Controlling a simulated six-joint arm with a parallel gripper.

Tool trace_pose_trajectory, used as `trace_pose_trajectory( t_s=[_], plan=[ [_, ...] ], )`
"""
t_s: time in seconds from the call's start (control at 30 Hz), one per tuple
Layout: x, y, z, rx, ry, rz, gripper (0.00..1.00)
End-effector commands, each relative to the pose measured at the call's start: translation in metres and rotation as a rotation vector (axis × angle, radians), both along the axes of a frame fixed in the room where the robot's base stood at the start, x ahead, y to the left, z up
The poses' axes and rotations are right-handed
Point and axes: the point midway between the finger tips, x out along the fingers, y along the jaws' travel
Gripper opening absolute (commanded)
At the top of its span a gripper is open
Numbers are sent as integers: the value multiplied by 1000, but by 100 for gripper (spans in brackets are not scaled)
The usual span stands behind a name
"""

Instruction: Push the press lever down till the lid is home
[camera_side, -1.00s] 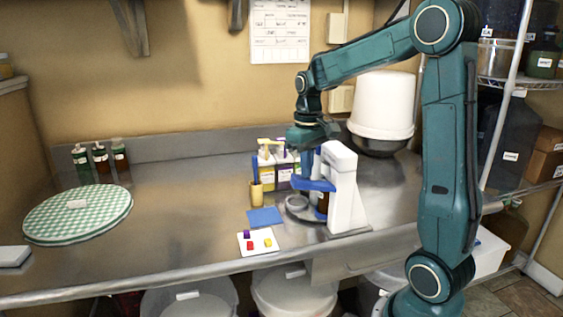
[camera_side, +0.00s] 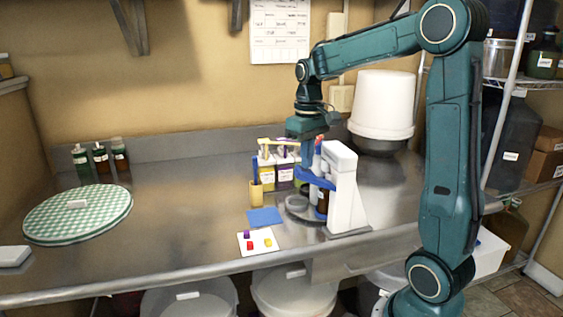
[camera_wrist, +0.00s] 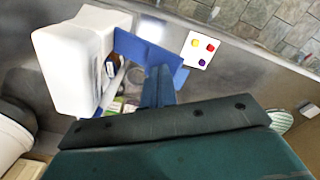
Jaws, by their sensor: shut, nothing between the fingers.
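The white press (camera_side: 345,190) stands on the steel bench in the side view, and its body fills the upper left of the wrist view (camera_wrist: 75,60). Its blue lever (camera_side: 318,180) slopes upward to the left, its free end raised. The lever also shows in the wrist view (camera_wrist: 135,46). My gripper (camera_side: 307,163) is shut and empty, pointing down at the lever's free end. In the wrist view its fingers (camera_wrist: 158,85) overlap the lever; I cannot tell whether they touch. A brown bottle (camera_side: 322,198) stands under the lever. I cannot make out the lid.
A blue mat (camera_side: 265,216) and a white card with coloured pieces (camera_side: 258,241) lie in front of the press. A tan cup (camera_side: 256,194) and labelled containers (camera_side: 284,176) stand left and behind.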

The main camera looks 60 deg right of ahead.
Motion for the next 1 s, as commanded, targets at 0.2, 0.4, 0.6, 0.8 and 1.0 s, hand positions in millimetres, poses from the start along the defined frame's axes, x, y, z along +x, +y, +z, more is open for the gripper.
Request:
trace_pose_trajectory(
  t_s=[0.2, 0.4, 0.6, 0.8, 1.0],
  plan=[
    [0, 0, 9, 0, -1, 0, 0],
    [0, 0, 24, -2, -3, 0, 0],
    [0, 0, 38, -1, -2, 0, 0],
    [0, 0, 52, -1, -2, 0, 0],
    [0, 0, 65, -1, -2, 0, 0]
  ],
)
